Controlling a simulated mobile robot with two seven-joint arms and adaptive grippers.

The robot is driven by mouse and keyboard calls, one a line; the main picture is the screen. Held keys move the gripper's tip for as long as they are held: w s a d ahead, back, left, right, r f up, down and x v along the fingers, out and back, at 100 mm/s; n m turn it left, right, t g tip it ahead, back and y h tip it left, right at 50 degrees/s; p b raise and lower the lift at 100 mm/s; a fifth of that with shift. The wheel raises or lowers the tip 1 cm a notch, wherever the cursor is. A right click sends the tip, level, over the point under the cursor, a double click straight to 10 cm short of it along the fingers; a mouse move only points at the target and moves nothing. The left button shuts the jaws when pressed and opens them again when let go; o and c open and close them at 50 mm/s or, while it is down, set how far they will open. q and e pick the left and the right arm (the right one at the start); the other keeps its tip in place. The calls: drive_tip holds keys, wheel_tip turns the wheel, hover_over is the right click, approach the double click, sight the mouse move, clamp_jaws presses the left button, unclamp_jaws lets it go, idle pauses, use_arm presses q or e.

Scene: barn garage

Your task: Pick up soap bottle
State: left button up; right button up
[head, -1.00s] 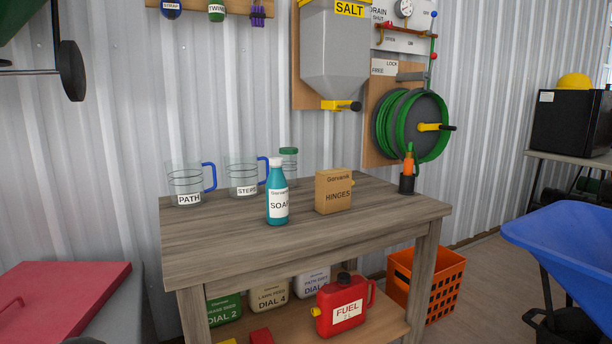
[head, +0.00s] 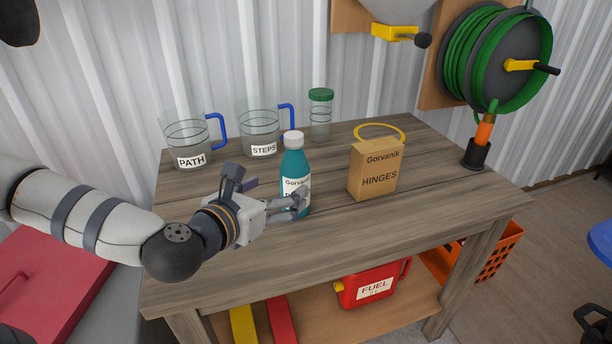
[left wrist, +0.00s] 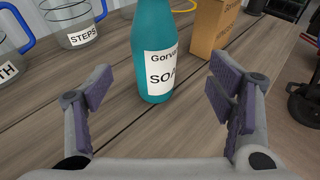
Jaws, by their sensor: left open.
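The soap bottle (head: 294,172) is teal with a white cap and a white label, and stands upright on the wooden table (head: 330,230). My left gripper (head: 300,204) is at the bottle's near left side in the head view, its fingers overlapping the lower label. In the left wrist view the bottle (left wrist: 153,55) stands ahead, between the lines of the two spread fingers and slightly beyond the tips. The left gripper (left wrist: 158,88) is open and empty, with clear space on both sides of the bottle. My right gripper is not in view.
A brown hinges box (head: 375,170) stands right of the bottle, with a yellow ring (head: 380,131) behind it. Two clear jugs (head: 187,140) with blue handles and a green-lidded jar (head: 320,115) stand behind. A black holder (head: 476,155) is at the right. The table's front is clear.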

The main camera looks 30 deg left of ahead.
sight(295, 183)
use_arm(q)
drive_tip(key=f+b, duration=0.1)
drive_tip(key=w+f+b, duration=0.1)
drive_tip(key=w+f, duration=0.1)
drive_tip(key=shift+a+f+b, duration=0.15)
drive_tip(key=shift+f+b, duration=0.1)
drive_tip(key=shift+b, duration=0.15)
drive_tip(key=x, duration=0.5)
drive_tip(key=r+x, duration=0.1)
drive_tip(key=x, duration=0.1)
drive_tip(key=shift+w+a+f, duration=0.1)
drive_tip(key=shift+w+a, duration=0.25)
drive_tip(key=c, duration=1.2)
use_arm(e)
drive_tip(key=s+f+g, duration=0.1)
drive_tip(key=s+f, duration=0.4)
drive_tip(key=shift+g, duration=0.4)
